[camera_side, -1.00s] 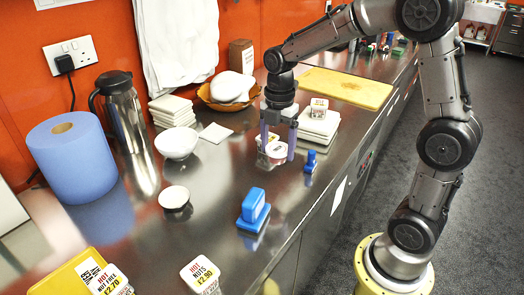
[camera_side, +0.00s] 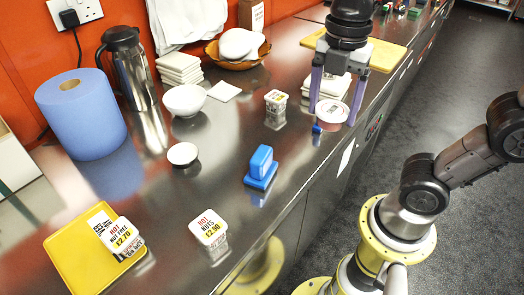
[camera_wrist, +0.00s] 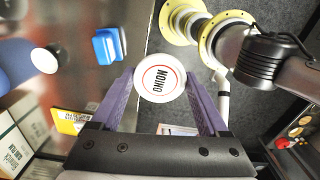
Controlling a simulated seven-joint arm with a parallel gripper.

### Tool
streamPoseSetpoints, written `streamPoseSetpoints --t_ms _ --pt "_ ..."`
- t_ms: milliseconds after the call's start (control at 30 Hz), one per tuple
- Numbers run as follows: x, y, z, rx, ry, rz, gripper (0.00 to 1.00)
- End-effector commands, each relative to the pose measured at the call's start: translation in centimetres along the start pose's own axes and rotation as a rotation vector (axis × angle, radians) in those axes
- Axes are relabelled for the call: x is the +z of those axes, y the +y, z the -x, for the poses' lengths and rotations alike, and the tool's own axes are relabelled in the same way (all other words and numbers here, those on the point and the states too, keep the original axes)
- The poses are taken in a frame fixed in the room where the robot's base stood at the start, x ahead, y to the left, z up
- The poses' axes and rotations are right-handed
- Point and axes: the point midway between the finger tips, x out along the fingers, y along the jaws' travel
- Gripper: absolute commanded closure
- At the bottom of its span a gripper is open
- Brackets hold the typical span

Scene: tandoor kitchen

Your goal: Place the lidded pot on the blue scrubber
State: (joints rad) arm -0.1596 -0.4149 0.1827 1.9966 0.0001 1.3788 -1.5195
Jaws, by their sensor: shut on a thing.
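My gripper (camera_side: 334,108) is shut on a round white lidded pot (camera_side: 332,112), whose lid reads "ONION" in the wrist view (camera_wrist: 160,79). The pot is between the fingertips at the counter's front edge, in front of the stacked plates. The blue scrubber (camera_side: 261,167), a blue block on a flat blue base, stands on the counter to the lower left of my gripper, apart from the pot. It also shows in the wrist view (camera_wrist: 107,45), left of the pot. A small blue thing (camera_side: 317,128) is partly hidden below the pot.
A small labelled tub (camera_side: 275,100) stands left of my gripper. White bowls (camera_side: 184,99), a yellow tray (camera_side: 75,250) with a "HOT NUT FREE" tub, and a "HOT NUTS" tub (camera_side: 208,227) are on the counter. The metal around the scrubber is clear.

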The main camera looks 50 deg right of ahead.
Motion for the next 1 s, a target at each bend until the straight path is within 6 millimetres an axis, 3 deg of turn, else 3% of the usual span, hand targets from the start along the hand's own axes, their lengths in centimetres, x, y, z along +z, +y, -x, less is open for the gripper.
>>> streamPoseSetpoints --t_ms 167,600,800,1000 --pt "-1.0 0.3 0.4 -0.003 0.0 0.051 0.77" --pt "-1.9 9.3 -4.0 -0.005 0.0 0.052 0.77" --pt "-2.2 11.8 -7.2 -0.003 0.0 0.052 0.77" --pt "-2.3 13.0 -8.5 -0.001 0.0 0.052 0.77"
